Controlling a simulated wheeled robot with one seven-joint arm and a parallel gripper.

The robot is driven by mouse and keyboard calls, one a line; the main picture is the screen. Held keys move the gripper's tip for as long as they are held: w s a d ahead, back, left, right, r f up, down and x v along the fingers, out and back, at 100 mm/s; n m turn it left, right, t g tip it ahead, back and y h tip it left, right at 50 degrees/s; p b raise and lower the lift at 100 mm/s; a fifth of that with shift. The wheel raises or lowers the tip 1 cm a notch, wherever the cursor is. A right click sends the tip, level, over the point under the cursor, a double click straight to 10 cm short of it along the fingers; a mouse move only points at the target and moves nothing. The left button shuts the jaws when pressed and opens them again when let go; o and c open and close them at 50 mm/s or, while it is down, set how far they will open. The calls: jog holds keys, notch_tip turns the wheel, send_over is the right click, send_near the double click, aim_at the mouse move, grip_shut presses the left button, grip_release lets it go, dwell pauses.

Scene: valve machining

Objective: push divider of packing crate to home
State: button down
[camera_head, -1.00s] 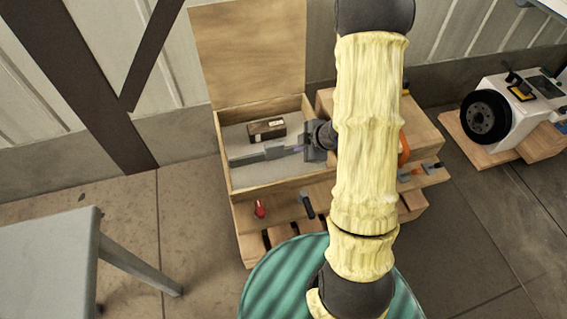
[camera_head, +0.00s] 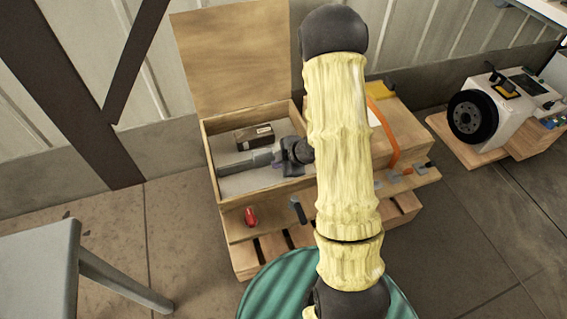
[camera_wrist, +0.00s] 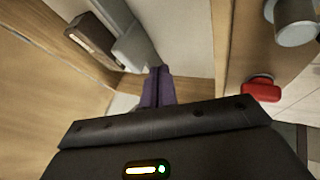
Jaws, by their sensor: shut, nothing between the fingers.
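The packing crate (camera_head: 212,172) is an open wooden box with its lid (camera_head: 235,60) raised at the back. Its divider (camera_head: 238,164) is a grey bar lying across the inside, in front of a dark brown box (camera_head: 254,135). The divider also shows at the top of the wrist view (camera_wrist: 132,45). My gripper (camera_head: 278,163) is inside the crate at the divider's right end. Its purple fingers (camera_wrist: 157,85) are shut and empty, with tips close to the divider's end. I cannot tell whether they touch it. My arm hides the crate's right side.
A red part (camera_head: 250,217) and a dark handle (camera_head: 297,211) sit on the wooden ledge in front of the crate. A closed wooden box (camera_head: 400,120) with an orange strap stands to the right. A grey table (camera_head: 40,265) is at left.

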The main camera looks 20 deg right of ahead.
aim_at(261, 160)
jog(key=b+x, duration=0.1)
jog(key=x, duration=0.2)
jog(key=shift+f, duration=0.35)
jog(key=w+b, duration=0.1)
jog(key=w, duration=0.2)
jog(key=shift+w+a, duration=0.15)
jog(key=shift+w, duration=0.5)
